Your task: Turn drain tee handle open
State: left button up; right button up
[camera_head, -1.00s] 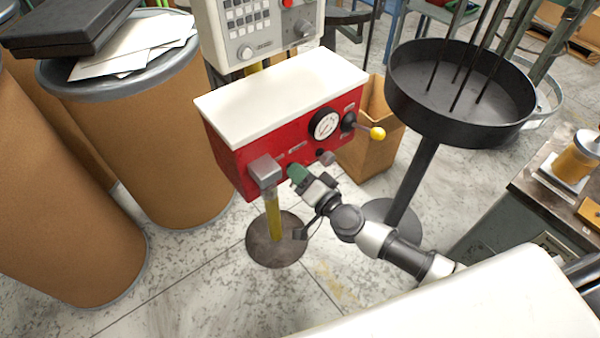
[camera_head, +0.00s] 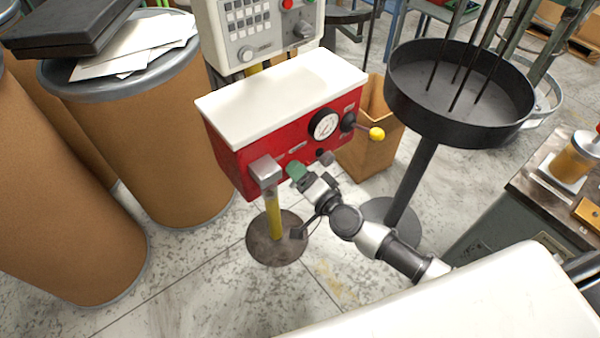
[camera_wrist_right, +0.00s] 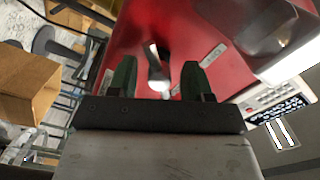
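The red box (camera_head: 290,150) with a white top has a dial gauge, a yellow-balled lever and small fittings on its front. My right gripper (camera_head: 295,172) is at the lower left of that front, its green fingertips close to the panel. In the right wrist view, a shiny metal handle (camera_wrist_right: 157,72), apparently the drain tee handle, lies between the two green fingers of my right gripper (camera_wrist_right: 158,80). Gaps show on both sides, so the fingers are open around it. My left gripper is not in view.
The yellow-balled lever (camera_head: 376,134) sticks out to the right. A black round pan (camera_head: 430,120) on a stand, a cardboard box (camera_head: 368,158) and brown drums (camera_head: 160,150) stand around.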

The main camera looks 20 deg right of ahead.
jog(key=v, duration=1)
jog(key=shift+s+b, duration=0.4)
jog(key=shift+b, duration=0.05)
jog(key=shift+d, duration=0.1)
